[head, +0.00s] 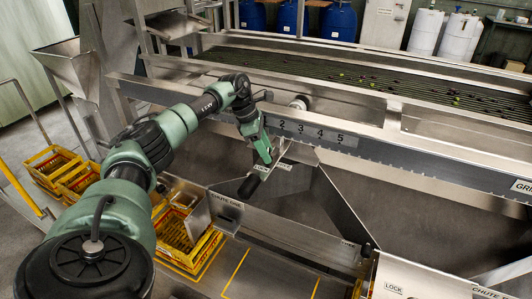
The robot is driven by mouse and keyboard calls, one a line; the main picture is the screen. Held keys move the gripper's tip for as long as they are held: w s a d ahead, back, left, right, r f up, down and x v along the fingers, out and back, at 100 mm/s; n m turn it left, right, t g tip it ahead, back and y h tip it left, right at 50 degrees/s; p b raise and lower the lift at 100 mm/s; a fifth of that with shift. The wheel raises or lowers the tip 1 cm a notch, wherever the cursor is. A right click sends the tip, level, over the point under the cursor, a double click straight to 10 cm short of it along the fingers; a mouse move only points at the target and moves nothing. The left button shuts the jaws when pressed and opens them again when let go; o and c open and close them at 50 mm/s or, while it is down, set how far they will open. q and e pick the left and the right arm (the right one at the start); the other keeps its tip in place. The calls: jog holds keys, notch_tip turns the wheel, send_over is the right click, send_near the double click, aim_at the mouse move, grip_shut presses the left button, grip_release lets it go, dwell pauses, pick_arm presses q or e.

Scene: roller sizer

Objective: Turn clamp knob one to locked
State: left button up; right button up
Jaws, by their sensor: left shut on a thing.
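My left gripper (267,159) reaches down from the upper left to the fitting above chute one. Its jaws are shut at the clamp there. Clamp knob one is mostly hidden by the fingers, so its exact turn cannot be read. A small LOCK label (284,166) sits just right of the fingertips. A metal bar with a black handle grip (248,187) slants down to the left beside the jaws. My right gripper is not in view.
A numbered scale rail (312,131) runs behind the gripper. The steel chute one wall (225,201) lies below, and a second black knob (366,250) stands by chute two. Yellow crates (78,181) stand at the left. Blue drums (290,18) stand far back.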

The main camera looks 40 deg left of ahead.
pick_arm(q)
jog(key=shift+w+m, duration=0.1)
jog(key=shift+m, duration=0.5)
jog(key=shift+a, duration=0.1)
jog(key=shift+r, duration=0.1)
jog(key=o, duration=1.4)
jog(key=b+v, duration=0.1)
jog(key=v, duration=0.6)
jog(key=shift+a+r, duration=0.2)
jog(key=shift+r, duration=0.1)
